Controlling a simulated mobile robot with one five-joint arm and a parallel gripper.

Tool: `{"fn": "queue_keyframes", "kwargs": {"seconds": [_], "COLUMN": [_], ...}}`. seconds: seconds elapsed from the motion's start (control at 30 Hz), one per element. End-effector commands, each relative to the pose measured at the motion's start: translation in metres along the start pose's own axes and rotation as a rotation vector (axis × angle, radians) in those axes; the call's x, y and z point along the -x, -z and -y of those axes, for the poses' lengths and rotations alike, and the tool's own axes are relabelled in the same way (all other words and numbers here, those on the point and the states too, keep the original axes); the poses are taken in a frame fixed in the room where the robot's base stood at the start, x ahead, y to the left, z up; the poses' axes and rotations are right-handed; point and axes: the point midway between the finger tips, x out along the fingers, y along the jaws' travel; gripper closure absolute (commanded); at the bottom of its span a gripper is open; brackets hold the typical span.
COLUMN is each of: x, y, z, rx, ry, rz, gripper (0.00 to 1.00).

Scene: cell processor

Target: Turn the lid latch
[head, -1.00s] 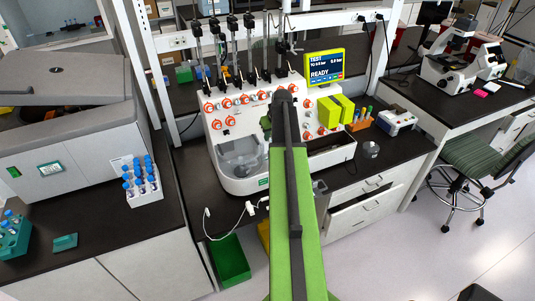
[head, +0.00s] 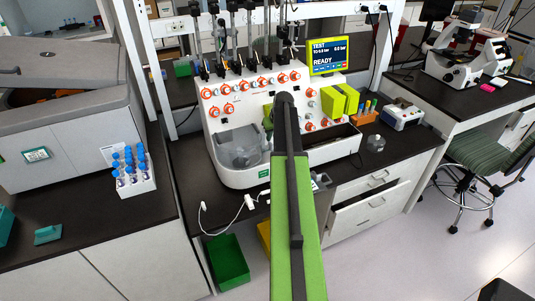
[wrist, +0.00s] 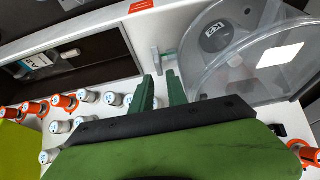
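The white cell processor (head: 225,176) stands on the dark bench in the head view. Its clear chamber with a transparent lid (head: 240,148) is at its front left. The clear lid (wrist: 262,70) fills the upper right of the wrist view. A small grey latch-like piece (wrist: 157,61) with a teal part beside it sits at the chamber's left edge, just beyond my fingertips. My gripper (wrist: 159,78) has two green fingers with a narrow gap and nothing visible between them. It appears apart from the latch piece. In the head view my arm mostly hides the gripper.
Orange-and-white valve knobs (wrist: 36,108) line the machine's panel. A screen (head: 328,56) reads READY. A blue-capped tube rack (head: 133,180) stands on the left bench. A drawer (head: 371,212) stands partly open below the bench, near a green bin (head: 228,262).

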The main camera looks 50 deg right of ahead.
Motion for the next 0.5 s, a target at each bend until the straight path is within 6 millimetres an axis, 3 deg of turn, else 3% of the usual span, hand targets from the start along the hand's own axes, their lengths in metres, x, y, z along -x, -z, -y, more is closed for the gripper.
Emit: {"fn": "queue_keyframes", "kwargs": {"seconds": [0.03, 0.2, 0.5], "x": [-0.023, -0.049, -0.051], "y": [-0.003, -0.002, 0.0], "z": [-0.001, -0.001, -0.001], "rx": [0.001, 0.0, -0.001], "ry": [0.0, 0.0, -0.001], "rz": [0.0, 0.0, 0.0], "gripper": [0.81, 0.81, 0.81]}}
